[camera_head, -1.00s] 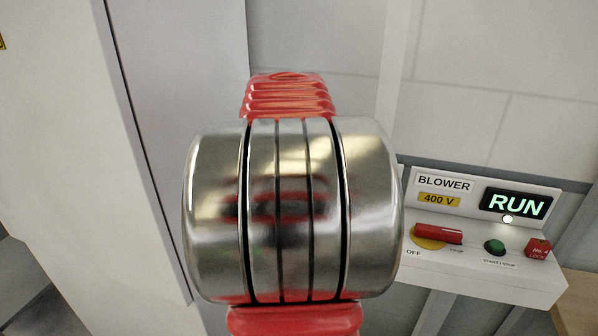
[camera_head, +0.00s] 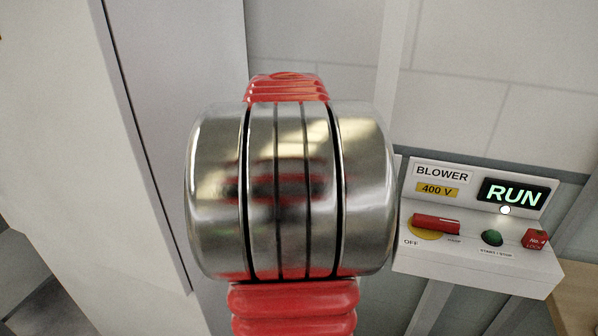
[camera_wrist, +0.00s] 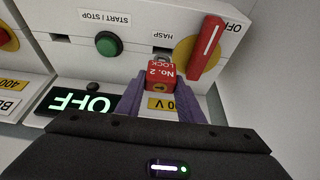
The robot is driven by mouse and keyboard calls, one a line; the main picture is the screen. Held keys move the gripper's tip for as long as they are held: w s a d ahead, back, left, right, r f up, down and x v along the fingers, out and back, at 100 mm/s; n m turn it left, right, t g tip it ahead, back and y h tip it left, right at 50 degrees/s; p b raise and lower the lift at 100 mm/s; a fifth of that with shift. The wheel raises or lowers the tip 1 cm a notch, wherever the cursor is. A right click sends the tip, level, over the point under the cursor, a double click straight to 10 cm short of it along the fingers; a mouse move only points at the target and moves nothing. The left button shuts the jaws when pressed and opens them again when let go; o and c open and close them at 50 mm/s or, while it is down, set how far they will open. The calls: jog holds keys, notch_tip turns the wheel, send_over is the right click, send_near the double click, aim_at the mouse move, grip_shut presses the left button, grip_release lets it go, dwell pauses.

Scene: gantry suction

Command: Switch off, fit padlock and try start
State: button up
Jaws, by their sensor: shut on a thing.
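In the wrist view, seen upside down, my gripper (camera_wrist: 161,80) has its purple fingers shut on a red padlock (camera_wrist: 160,72) marked "No. 2 LOCK". The padlock is in front of a white control box (camera_wrist: 135,62), just below the HASP label (camera_wrist: 163,36) in the picture. Whether its shackle is through the hasp I cannot tell. The red switch handle (camera_wrist: 207,48) on a yellow disc is right of the padlock. The green START / STOP button (camera_wrist: 109,43) is left of it. The box's display (camera_wrist: 82,103) reads OFF. The head view hides my gripper behind my arm.
In the head view, a second box, BLOWER (camera_head: 430,262), stands at right. Its display (camera_head: 513,194) reads RUN, with a red switch (camera_head: 436,223), green button (camera_head: 492,237) and red "No. 4" lock (camera_head: 536,239). A grey-white cabinet (camera_head: 180,120) stands at left.

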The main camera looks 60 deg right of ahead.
jog(key=shift+f, duration=0.8)
jog(key=shift+f, duration=0.35)
jog(key=shift+f, duration=0.7)
jog(key=shift+f, duration=0.35)
jog(key=o, duration=1.2)
jog(key=w+v, duration=0.1)
jog(key=v, duration=1.2)
jog(key=shift+s+r, duration=0.45)
jog(key=shift+s, duration=0.05)
jog(key=shift+c, duration=0.2)
